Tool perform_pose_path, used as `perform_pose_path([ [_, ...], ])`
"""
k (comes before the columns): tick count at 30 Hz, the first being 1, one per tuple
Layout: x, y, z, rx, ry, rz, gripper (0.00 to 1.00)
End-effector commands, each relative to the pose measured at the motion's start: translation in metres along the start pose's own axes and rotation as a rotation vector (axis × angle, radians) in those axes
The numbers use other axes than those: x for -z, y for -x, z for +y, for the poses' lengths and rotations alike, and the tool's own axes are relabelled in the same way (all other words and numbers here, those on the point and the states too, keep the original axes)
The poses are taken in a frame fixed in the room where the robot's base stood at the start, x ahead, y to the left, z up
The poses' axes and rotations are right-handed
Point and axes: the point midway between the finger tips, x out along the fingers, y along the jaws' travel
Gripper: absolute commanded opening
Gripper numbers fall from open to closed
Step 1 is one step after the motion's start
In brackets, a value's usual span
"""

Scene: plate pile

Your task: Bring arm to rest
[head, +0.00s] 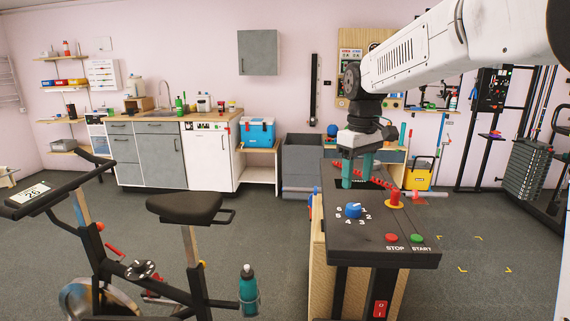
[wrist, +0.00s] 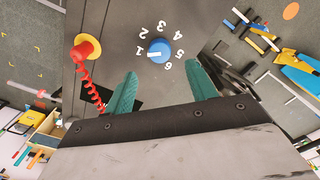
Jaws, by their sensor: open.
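My gripper (head: 357,170) hangs from my white arm over the far part of a dark control console (head: 340,228) in the head view. Its two teal fingers point down and stand apart with nothing between them. In the wrist view my gripper (wrist: 160,88) shows its fingers on either side of a bare gap, with a blue numbered dial (wrist: 160,50) beyond the fingertips. I cannot tell how far the fingertips are above the console top.
The console carries the dial (head: 354,211), a red knob on a yellow base (head: 394,199) with a coiled red cord, a red STOP button (head: 391,238) and a green START button (head: 417,238). An exercise bike (head: 185,208) stands left. Open floor (head: 470,240) lies right.

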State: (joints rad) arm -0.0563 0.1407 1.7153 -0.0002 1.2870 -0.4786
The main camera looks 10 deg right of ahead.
Motion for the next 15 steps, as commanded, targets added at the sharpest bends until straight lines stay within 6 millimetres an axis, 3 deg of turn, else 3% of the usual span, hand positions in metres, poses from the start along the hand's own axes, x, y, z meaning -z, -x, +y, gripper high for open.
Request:
perform_pose_path([
  [1, -0.009, -0.014, -0.004, 0.013, -0.035, -0.027, 0.56],
  [3, -0.031, -0.023, -0.016, 0.022, -0.102, -0.050, 0.56],
  [8, -0.091, -0.027, -0.043, 0.024, -0.235, -0.065, 0.56],
  [15, -0.189, -0.035, -0.089, 0.012, -0.408, -0.046, 0.56],
])
